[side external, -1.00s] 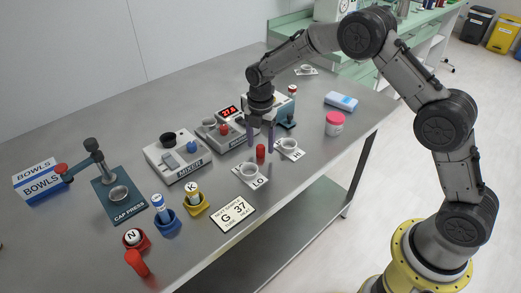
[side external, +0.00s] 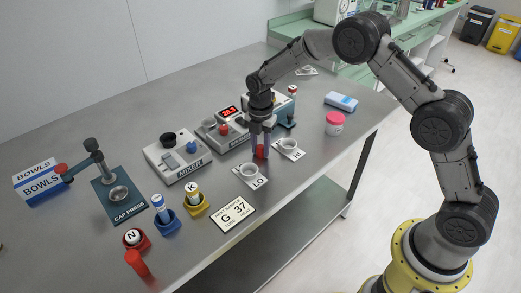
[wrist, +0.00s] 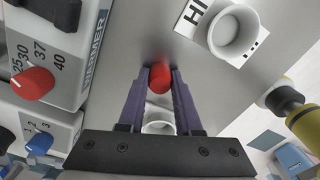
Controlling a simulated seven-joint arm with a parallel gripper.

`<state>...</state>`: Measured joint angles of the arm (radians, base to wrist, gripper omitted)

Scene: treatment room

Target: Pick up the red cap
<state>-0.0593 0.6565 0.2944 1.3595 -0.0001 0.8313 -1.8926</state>
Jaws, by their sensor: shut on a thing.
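The red cap (wrist: 160,78) is a small red cylinder standing on the steel table between the LO and HI cups. In the side view the red cap (side external: 260,152) shows between the fingers. My gripper (side external: 261,150) points down and is shut on the cap. In the wrist view the purple fingertips of my gripper (wrist: 160,76) press on both sides of it. The cap looks to be at table level; I cannot tell whether it touches the table.
The LO cup (side external: 249,170) is close in front and the HI cup (side external: 289,144) close to the right. The warmer (side external: 226,135) with a red display stands behind to the left.

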